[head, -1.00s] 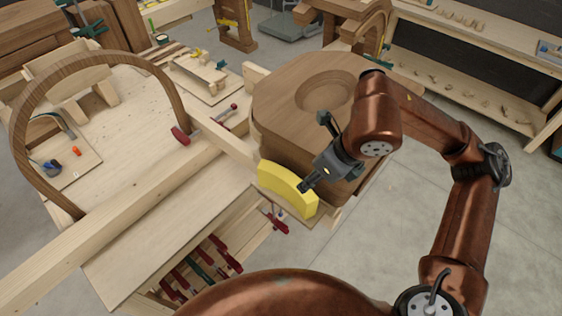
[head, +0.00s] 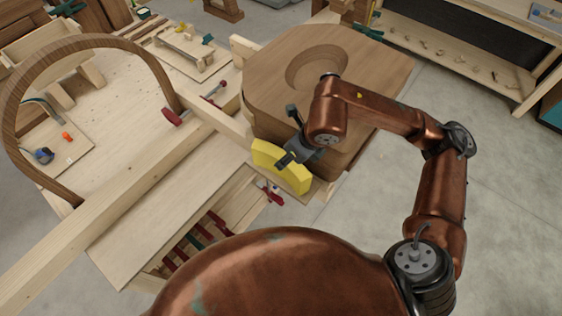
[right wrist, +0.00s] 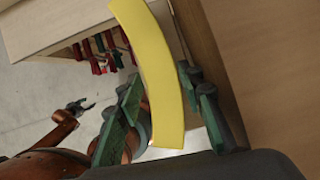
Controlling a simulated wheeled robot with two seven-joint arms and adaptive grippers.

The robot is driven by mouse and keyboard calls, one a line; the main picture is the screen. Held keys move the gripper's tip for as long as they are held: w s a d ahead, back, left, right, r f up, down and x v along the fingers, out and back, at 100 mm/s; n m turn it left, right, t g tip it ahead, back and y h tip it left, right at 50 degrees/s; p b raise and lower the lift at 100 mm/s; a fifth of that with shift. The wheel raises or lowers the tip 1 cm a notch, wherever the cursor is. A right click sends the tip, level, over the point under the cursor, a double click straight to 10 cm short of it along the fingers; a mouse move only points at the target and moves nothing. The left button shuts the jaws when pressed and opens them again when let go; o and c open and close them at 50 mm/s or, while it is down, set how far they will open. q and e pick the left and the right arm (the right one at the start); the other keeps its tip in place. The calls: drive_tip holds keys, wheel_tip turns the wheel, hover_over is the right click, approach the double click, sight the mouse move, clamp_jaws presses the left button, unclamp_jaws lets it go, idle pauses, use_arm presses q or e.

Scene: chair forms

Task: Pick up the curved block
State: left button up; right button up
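The curved block (head: 283,168) is yellow and stands on edge at the front of the big wooden form (head: 262,70). In the right wrist view the block (right wrist: 155,65) runs down between the two green-padded fingers. My right gripper (head: 291,138) is open around it, one finger on each side. The right gripper (right wrist: 165,110) shows narrow gaps beside the block, so firm contact is not visible. My left gripper (right wrist: 80,104) is small at the left of the right wrist view, apparently open and empty; it is outside the head view.
A long wooden beam (head: 120,187) and an arched wooden form (head: 90,42) lie to the left. Red-handled clamps (head: 200,236) sit below the bench top. A shelf (head: 450,60) stands at the back right. The grey floor at right is clear.

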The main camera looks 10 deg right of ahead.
drive_tip(key=shift+f, duration=0.4)
drive_tip(key=shift+a+f, duration=0.1)
drive_tip(key=shift+f, duration=0.15)
drive_tip(key=shift+w+f, duration=0.2)
drive_tip(key=shift+w, duration=0.15)
drive_tip(key=shift+s+r, duration=0.1)
drive_tip(key=shift+s, duration=0.15)
drive_tip(key=c, duration=0.4)
drive_tip(key=shift+w, duration=0.15)
drive_tip(key=shift+c, duration=1.3)
use_arm(q)
drive_tip(key=shift+s+r, duration=0.15)
drive_tip(key=shift+r, duration=0.15)
use_arm(e)
clamp_jaws()
